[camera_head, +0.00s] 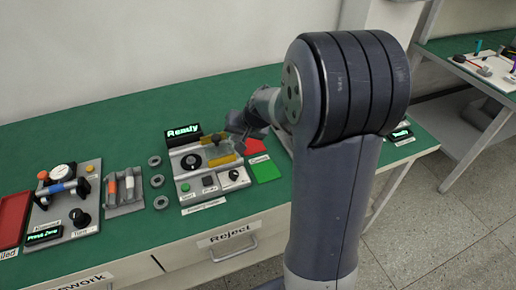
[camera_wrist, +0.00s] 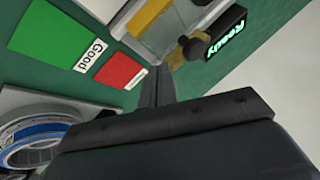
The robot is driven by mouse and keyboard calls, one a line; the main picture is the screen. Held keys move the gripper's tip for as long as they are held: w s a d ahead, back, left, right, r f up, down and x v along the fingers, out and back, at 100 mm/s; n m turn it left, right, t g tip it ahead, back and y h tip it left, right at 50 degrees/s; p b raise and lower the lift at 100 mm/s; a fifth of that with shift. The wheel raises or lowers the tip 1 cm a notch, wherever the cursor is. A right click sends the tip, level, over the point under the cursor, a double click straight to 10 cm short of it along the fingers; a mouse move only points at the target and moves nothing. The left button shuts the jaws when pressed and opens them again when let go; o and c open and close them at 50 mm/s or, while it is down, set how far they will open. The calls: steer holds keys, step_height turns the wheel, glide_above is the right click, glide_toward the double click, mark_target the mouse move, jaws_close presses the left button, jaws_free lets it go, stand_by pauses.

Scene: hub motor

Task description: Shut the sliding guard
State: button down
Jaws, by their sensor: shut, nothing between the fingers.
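The grey test fixture (camera_head: 184,186) stands on the green bench, with a lit "Ready" display (camera_head: 183,134) behind it, which also shows in the wrist view (camera_wrist: 226,34). What looks like the sliding guard, with yellow edge strips (camera_head: 224,161), is on the fixture's right side; a yellow strip also shows in the wrist view (camera_wrist: 146,17). A round black part (camera_head: 193,161) lies uncovered to its left. My gripper (camera_head: 238,139) is above the guard's right rear; in the wrist view its fingers (camera_wrist: 156,84) are together and empty. Contact with the guard cannot be told.
A green "Good" pad (camera_head: 265,172) and a red pad (camera_head: 253,147) lie right of the fixture. Several grey rings (camera_head: 157,181), a tool tray (camera_head: 124,192) and a gauge station (camera_head: 66,207) stand left. Bare bench lies behind them.

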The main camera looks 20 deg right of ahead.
steer(key=shift+w+a, duration=0.4)
steer(key=shift+a, duration=0.2)
steer(key=shift+w+a, duration=0.35)
steer(key=shift+a, duration=0.25)
steer(key=a+p, duration=0.3)
steer(key=a, duration=0.6)
steer(key=shift+a+p, duration=0.3)
steer(key=shift+p, duration=0.05)
steer(key=shift+s+d, duration=0.1)
